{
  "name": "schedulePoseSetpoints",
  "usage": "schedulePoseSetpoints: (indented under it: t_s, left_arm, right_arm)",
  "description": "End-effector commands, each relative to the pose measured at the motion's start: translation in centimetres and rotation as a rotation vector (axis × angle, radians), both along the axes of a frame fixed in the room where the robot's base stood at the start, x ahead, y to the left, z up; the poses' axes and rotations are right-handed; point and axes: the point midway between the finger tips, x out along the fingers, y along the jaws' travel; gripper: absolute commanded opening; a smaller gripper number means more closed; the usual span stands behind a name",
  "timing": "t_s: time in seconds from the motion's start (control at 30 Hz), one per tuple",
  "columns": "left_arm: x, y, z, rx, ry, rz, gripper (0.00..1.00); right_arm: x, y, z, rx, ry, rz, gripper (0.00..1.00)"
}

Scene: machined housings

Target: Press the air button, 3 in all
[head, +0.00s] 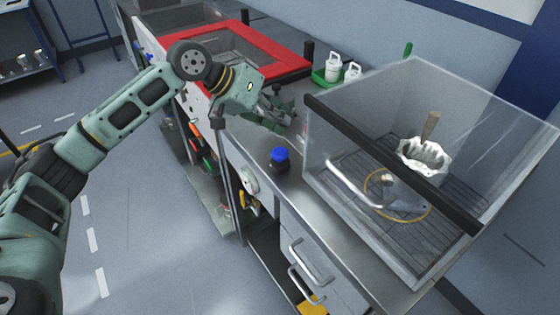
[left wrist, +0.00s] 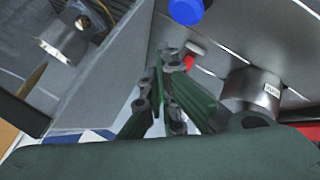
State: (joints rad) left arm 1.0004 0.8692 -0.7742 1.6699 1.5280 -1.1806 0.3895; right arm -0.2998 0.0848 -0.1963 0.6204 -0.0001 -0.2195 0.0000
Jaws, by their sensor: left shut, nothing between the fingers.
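A round blue button cap (head: 280,155) on a dark base stands on the steel worktop, in front of the clear-walled box. No label on it is readable. A blue round top also shows at the upper edge of the left wrist view (left wrist: 186,9). My left gripper (head: 284,115) is over the worktop, behind and above the blue cap in the head view, apart from it. Its fingers are together and empty, and they also show in the left wrist view (left wrist: 172,57). My right gripper is in neither view.
The clear-walled box (head: 330,165) holds a white scalloped part (head: 423,158) and a grey part with a yellowish ring. A red-rimmed basin (head: 262,45) lies behind my left arm. White bottles (head: 334,68) stand in a green tray. A labelled metal cylinder (left wrist: 250,92) is near my fingers.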

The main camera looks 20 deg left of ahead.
Motion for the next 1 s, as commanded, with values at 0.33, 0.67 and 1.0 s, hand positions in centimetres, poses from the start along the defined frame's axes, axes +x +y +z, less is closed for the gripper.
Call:
schedulePoseSetpoints:
  t_s: [0.33, 0.67, 1.0]
  left_arm:
    - [0.0, 0.0, -3.5, 0.000, -0.001, -0.001, 0.00]
    - [0.0, 0.0, -3.6, 0.000, -0.001, 0.000, 0.00]
    - [0.0, 0.0, -3.5, 0.000, -0.001, 0.000, 0.00]
  right_arm:
    - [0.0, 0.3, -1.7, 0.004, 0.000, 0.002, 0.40]
    - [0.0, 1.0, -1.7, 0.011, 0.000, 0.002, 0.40]
    - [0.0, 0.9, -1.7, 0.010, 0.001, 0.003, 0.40]
